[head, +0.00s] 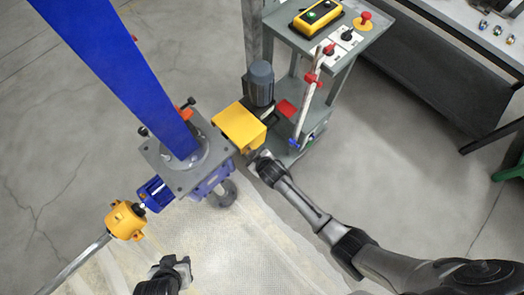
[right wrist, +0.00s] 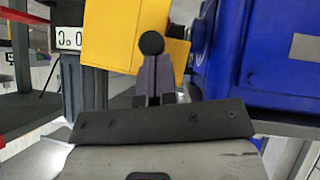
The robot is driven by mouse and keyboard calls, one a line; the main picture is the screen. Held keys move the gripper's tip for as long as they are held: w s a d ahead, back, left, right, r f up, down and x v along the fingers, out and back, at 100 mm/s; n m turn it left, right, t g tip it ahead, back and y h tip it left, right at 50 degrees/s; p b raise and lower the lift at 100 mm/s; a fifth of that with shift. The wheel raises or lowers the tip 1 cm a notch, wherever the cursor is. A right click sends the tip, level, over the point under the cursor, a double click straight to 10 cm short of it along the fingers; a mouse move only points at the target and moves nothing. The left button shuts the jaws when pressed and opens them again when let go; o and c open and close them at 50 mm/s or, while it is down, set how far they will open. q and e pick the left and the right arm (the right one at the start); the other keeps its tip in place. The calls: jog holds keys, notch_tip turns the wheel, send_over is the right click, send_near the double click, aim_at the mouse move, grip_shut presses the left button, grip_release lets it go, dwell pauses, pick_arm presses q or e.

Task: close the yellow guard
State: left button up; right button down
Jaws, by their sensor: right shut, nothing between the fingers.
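The yellow guard (head: 239,127) is a box-like cover between the grey motor and the blue screw jack in the head view. It fills the upper middle of the right wrist view (right wrist: 108,35), tilted there. I cannot tell how far it is swung. My right gripper (head: 262,160) is at the guard's near lower edge. In the right wrist view its fingers (right wrist: 152,80) are shut and empty, with a black round knob (right wrist: 151,42) at their tips, in front of the guard. Contact is unclear. My left gripper (head: 176,268) hangs low, away from the guard; its jaw gap is unclear.
The blue jack housing (right wrist: 262,60) stands close right of the right gripper. The grey motor (head: 261,83) is behind the guard. A cart (head: 345,52) with a yellow button box (head: 316,16) and a red-and-white post (head: 305,108) stand behind.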

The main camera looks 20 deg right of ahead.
jog(key=shift+f, duration=0.7)
jog(key=shift+f, duration=0.1)
